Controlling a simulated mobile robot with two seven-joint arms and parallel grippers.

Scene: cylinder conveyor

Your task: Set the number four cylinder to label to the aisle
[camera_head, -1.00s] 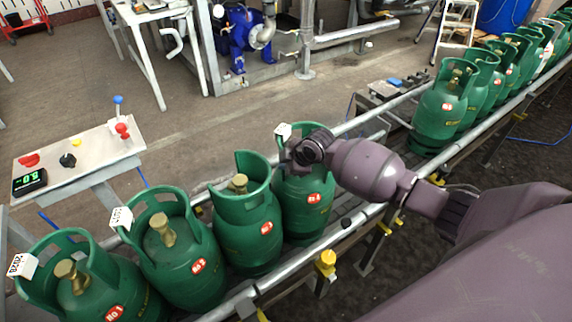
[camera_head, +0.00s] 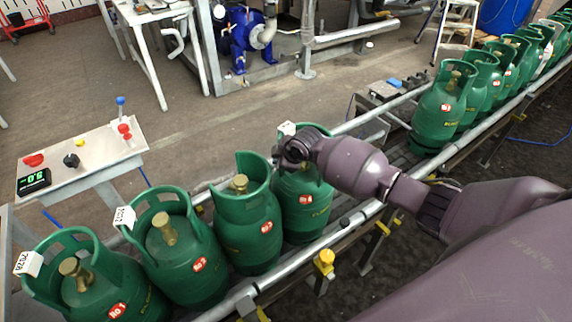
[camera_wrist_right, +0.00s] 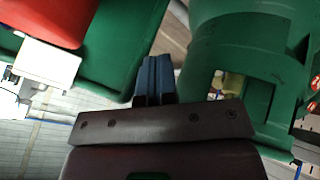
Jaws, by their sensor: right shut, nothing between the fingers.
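The green number four cylinder (camera_head: 307,210) stands upright on the conveyor, right of cylinder number three (camera_head: 250,225). A white label (camera_head: 286,129) sits on its collar rim, its writing not readable from here. My right gripper (camera_head: 287,158) is at this collar, just below the label; its fingers are hard to make out in the head view. In the right wrist view the fingers (camera_wrist_right: 154,78) are shut and empty, between green collars. A white label (camera_wrist_right: 47,62) shows there on the left green collar. My left gripper is not in view.
Cylinders number two (camera_head: 188,262) and number one (camera_head: 95,285) carry white labels on their collars. Several more green cylinders (camera_head: 440,112) stand up the conveyor (camera_head: 345,235). A control panel (camera_head: 85,155) stands at left. The floor aisle (camera_head: 215,115) behind the conveyor is clear.

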